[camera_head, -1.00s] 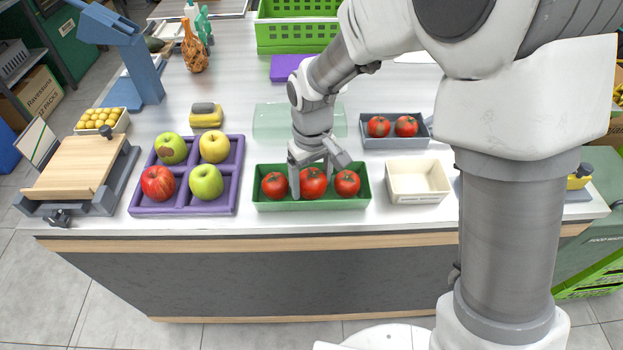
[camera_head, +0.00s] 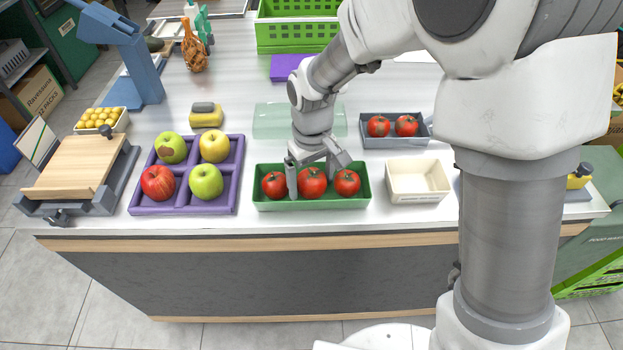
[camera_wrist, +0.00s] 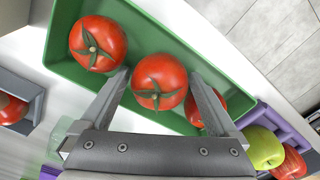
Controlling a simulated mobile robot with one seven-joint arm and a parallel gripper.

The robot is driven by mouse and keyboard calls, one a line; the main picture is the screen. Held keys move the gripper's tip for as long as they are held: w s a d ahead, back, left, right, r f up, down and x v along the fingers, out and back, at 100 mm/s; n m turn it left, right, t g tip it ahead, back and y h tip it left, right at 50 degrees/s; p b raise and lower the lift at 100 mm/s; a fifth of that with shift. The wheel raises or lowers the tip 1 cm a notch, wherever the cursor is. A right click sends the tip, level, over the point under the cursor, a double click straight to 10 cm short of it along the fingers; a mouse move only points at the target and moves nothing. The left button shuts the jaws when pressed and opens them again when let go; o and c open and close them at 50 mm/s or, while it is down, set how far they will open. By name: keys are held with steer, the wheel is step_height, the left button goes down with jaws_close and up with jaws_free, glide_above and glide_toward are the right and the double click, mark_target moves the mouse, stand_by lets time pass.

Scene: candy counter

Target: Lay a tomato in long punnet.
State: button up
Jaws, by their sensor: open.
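The green long punnet (camera_head: 262,206) stands near the counter's front edge and holds three red tomatoes in a row: left (camera_head: 275,185), middle (camera_head: 312,183) and right (camera_head: 347,183). My gripper (camera_head: 312,172) is open and points down over the punnet. In the wrist view, the middle tomato (camera_wrist: 160,81) lies between the two open fingers (camera_wrist: 161,92). I cannot tell whether a finger touches it. The right tomato (camera_wrist: 98,43) is clear of the fingers; the left one (camera_wrist: 210,105) is partly hidden behind a finger. A grey-blue tray (camera_head: 395,143) behind to the right holds two more tomatoes (camera_head: 378,126).
A purple divided tray (camera_head: 237,190) with apples stands left of the punnet. An empty cream container (camera_head: 418,196) stands to its right. A clear greenish container (camera_head: 270,121) lies behind my gripper. A yellow sponge (camera_head: 207,119) and a wooden board (camera_head: 75,168) are further left.

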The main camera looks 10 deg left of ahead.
steer(key=shift+r+p, duration=2.25)
steer(key=shift+r, duration=0.8)
steer(key=shift+o, duration=0.4)
step_height(320, 180, up, 16)
steer(key=p, duration=0.2)
steer(key=s+d+r+m+t, duration=0.1)
steer(key=s+d+r+m, duration=0.15)
steer(key=d, duration=0.45)
steer(key=s+d+r+m+t, duration=0.2)
steer(key=s+d+r, duration=0.15)
steer(key=d, duration=0.35)
steer(key=s+d+f+m+t, duration=0.1)
steer(key=s+d+m+t, duration=0.1)
steer(key=s+d+m, duration=0.2)
steer(key=s+d, duration=0.3)
steer(key=d, duration=0.2)
steer(key=shift+s+d+f+t, duration=0.15)
steer(key=shift+s+d+t, duration=0.15)
steer(key=shift+s, duration=0.1)
